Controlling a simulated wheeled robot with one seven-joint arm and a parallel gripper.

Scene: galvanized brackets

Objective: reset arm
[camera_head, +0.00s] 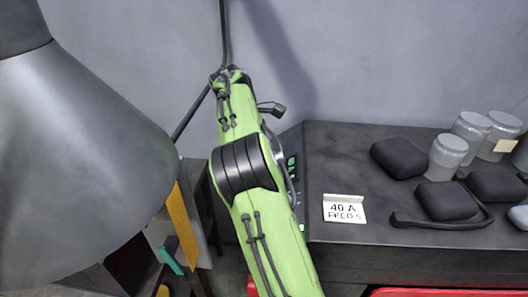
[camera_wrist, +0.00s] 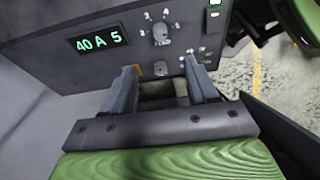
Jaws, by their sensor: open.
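My gripper (camera_wrist: 162,72) shows in the wrist view with its two grey fingers spread apart and nothing between them. The fingers point at a dark control panel (camera_wrist: 70,55). The left fingertip is near a small yellow patch on it; I cannot tell whether it touches. My green arm (camera_head: 262,215) crosses the middle of the head view, bent at a black-banded joint. My gripper cannot be made out there.
The panel has a green display (camera_wrist: 97,40) reading "40 A 5" and a knob (camera_wrist: 160,33). A dark bench (camera_head: 350,180) right of my arm carries a "40 A FEED 5" card (camera_head: 344,209), black pouches (camera_head: 400,157) and grey cups (camera_head: 447,158). A large grey cone (camera_head: 80,170) fills the left.

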